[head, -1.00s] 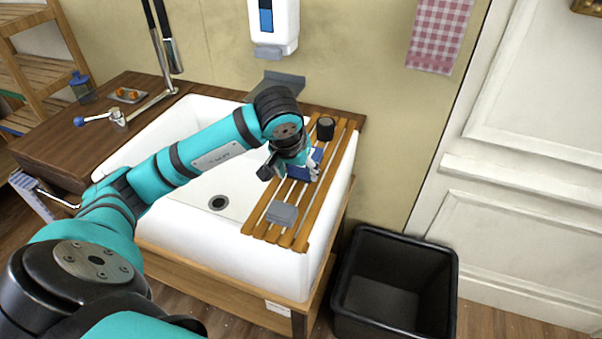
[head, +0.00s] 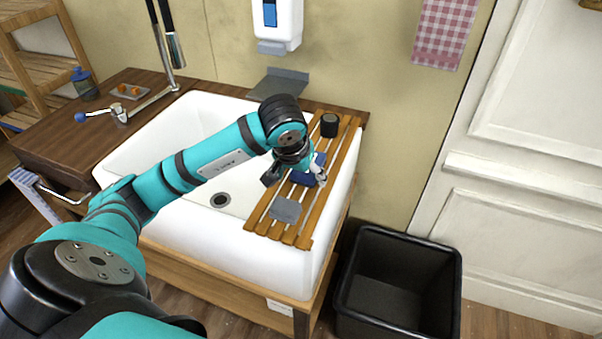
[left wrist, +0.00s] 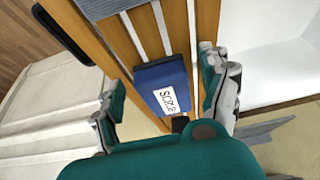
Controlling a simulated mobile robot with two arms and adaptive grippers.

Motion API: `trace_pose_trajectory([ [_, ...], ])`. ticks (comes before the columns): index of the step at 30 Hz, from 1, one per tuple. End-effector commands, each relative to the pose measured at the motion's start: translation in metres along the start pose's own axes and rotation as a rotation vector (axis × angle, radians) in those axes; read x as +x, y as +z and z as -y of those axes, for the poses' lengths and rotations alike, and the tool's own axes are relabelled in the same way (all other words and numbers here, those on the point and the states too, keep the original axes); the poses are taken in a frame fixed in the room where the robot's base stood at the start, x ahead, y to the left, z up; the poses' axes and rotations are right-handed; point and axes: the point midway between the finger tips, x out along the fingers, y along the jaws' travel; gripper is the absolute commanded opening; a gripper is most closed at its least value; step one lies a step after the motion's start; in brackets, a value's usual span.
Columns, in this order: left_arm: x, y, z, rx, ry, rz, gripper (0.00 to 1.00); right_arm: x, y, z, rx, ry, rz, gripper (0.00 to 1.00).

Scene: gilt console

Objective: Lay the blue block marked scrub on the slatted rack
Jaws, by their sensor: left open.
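The blue block (head: 306,172) with a white label lies on the slatted rack (head: 262,214) that spans the right part of the sink. In the left wrist view the block (left wrist: 150,76) rests label up across the slats (left wrist: 207,22); the label looks like "SCRUB". My left gripper (head: 296,178) is open over the block. In the left wrist view its fingers (left wrist: 166,95) stand apart on either side of the block, with a gap visible to each. My wrist hides part of the block in the head view. My right gripper is not in view.
A grey block (head: 286,209) lies at the rack's near end, and a black round container (head: 329,125) stands at its far end. The white sink (head: 150,150) is open at left. A black bin (head: 400,285) stands on the floor at right.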

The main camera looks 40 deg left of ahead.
Motion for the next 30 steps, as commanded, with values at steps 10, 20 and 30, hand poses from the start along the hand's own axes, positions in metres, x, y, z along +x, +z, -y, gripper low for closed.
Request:
trace_pose_trajectory([
  [10,-0.047,-0.003,0.000,0.001,0.001,-0.008,0.79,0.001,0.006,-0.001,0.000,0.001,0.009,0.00],
  [20,-0.110,-0.003,0.000,-0.001,0.000,-0.005,0.79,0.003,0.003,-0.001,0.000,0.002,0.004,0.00],
  [30,-0.123,-0.001,0.000,-0.001,-0.001,0.000,0.79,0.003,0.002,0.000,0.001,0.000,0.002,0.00],
])
